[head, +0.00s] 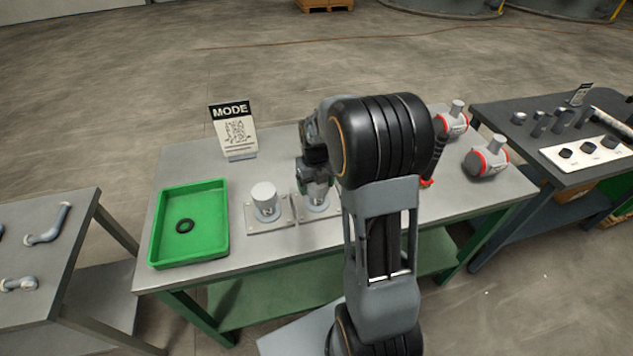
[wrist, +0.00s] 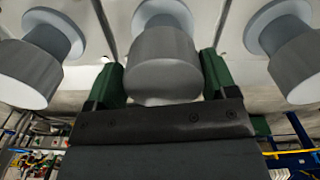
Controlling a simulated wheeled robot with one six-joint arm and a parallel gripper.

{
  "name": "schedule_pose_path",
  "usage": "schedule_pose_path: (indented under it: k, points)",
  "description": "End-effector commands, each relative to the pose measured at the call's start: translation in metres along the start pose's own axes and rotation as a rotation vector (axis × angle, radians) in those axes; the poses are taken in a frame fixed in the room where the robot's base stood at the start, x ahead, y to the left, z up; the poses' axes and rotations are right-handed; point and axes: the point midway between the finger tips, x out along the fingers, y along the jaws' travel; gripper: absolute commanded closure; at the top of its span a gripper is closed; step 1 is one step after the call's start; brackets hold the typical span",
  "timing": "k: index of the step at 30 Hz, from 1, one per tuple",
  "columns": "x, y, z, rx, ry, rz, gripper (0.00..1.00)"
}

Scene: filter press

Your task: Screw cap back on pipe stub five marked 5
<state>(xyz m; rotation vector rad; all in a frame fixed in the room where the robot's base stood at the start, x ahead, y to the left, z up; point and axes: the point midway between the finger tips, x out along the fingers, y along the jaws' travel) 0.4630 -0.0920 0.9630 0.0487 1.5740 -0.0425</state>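In the wrist view, a grey cylindrical cap (wrist: 163,68) sits between the two green fingers of my gripper (wrist: 163,85), which close against both its sides. Behind it a pale stub with a round flange (wrist: 163,14) lines up with the cap; I cannot tell whether the cap is seated or slightly clear. In the head view, my gripper (head: 317,188) points down over a stub base (head: 318,208) on the bench, and my arm hides much of it. A capped stub (head: 264,201) stands just left. No number 5 is readable.
A green tray (head: 222,236) with a black ring (head: 185,226) lies at left. A MODE sign (head: 233,132) stands behind. Red-ringed grey fittings (head: 486,158) sit at right. Neighbouring stubs (wrist: 28,73) (wrist: 298,66) flank my fingers closely in the wrist view.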

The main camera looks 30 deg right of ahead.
Motion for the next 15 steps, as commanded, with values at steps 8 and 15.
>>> schedule_pose_path:
  k: [8, 15]
  points:
    - [0.0013, -0.0014, -0.0017, 0.002, 0.006, 0.001, 0.0]
    - [0.0002, -0.0022, -0.0006, 0.0, 0.002, -0.001, 0.0]
